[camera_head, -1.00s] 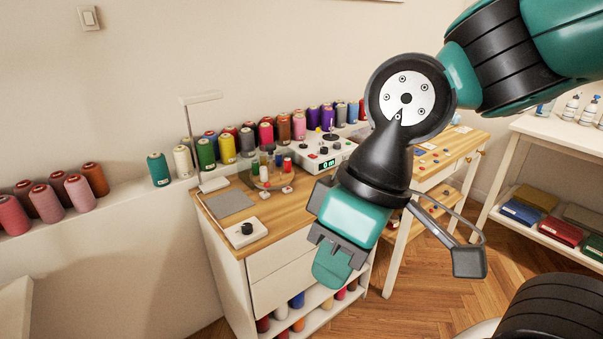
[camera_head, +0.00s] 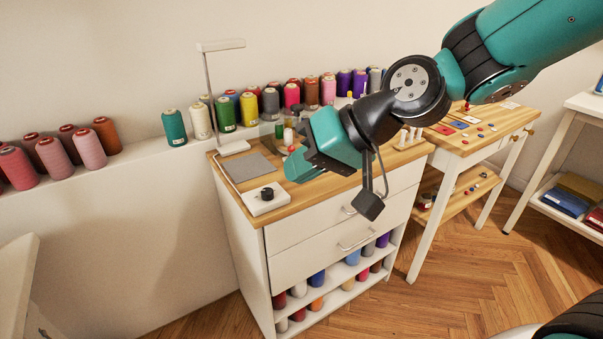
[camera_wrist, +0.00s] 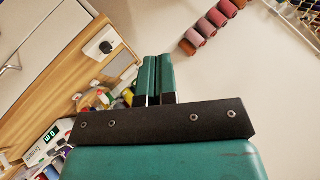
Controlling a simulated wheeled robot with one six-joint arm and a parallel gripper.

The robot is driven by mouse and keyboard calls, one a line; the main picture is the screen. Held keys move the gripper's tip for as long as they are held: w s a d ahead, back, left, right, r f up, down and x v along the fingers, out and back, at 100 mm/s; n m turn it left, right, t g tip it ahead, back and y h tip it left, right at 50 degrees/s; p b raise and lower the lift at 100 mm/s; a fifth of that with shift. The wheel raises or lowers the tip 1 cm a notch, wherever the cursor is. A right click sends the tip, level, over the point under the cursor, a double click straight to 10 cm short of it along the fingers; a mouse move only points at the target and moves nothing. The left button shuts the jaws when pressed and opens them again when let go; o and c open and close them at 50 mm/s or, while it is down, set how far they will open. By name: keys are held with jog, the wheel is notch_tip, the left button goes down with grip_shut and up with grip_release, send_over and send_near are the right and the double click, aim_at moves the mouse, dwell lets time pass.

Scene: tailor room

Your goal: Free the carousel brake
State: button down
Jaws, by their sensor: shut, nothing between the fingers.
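My gripper (camera_head: 300,168) is shut and empty, held above the wooden-topped cabinet (camera_head: 310,190). In the wrist view its two green fingers (camera_wrist: 158,76) lie close together. The carousel, with small coloured spools (camera_head: 287,136), is on the cabinet top and partly hidden behind my gripper. A white block with a black knob (camera_head: 267,194) sits at the cabinet's front left corner, apart from my fingers; it also shows in the wrist view (camera_wrist: 107,47). I cannot tell which part is the brake. The control box with a green display (camera_wrist: 47,140) shows at the wrist view's lower left.
A grey pad (camera_head: 247,168) lies behind the knob block. A thin lamp (camera_head: 208,90) rises at the cabinet's back left. Large thread cones (camera_head: 227,114) line the wall ledge. A wooden table (camera_head: 470,140) with small coloured pieces stands to the right.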

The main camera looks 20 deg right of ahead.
jog(key=w+d+f+m+t+y+b, duration=0.1)
jog(key=w+d+f+m+t+b, duration=0.2)
jog(key=w+f+m+t+b, duration=0.6)
jog(key=w+d+f+m+t+h+b, duration=0.3)
jog(key=w+d+f+m, duration=0.4)
jog(key=w+d, duration=0.5)
notch_tip(320, 180, down, 2)
jog(key=shift+w+d+f+m+t+h, duration=0.1)
jog(key=shift+w+d+m+t+h, duration=0.25)
jog(key=shift+w+t+h, duration=0.35)
jog(key=shift+a, duration=0.1)
jog(key=shift+w+a, duration=0.1)
jog(key=p+x, duration=0.3)
jog(key=x, duration=0.6)
jog(key=shift+w+a+p, duration=0.15)
jog(key=shift+p, duration=0.25)
jog(key=shift+w+a+f+p, duration=0.1)
jog(key=shift+w+a, duration=0.25)
jog(key=shift+a, duration=0.2)
jog(key=shift+w+a+p, duration=0.1)
jog(key=shift+w+a, duration=0.25)
jog(key=shift+a, duration=0.2)
jog(key=shift+w+a+f+p, duration=0.1)
jog(key=shift+w+a, duration=0.25)
jog(key=shift+a, duration=0.25)
jog(key=shift+r, duration=0.15)
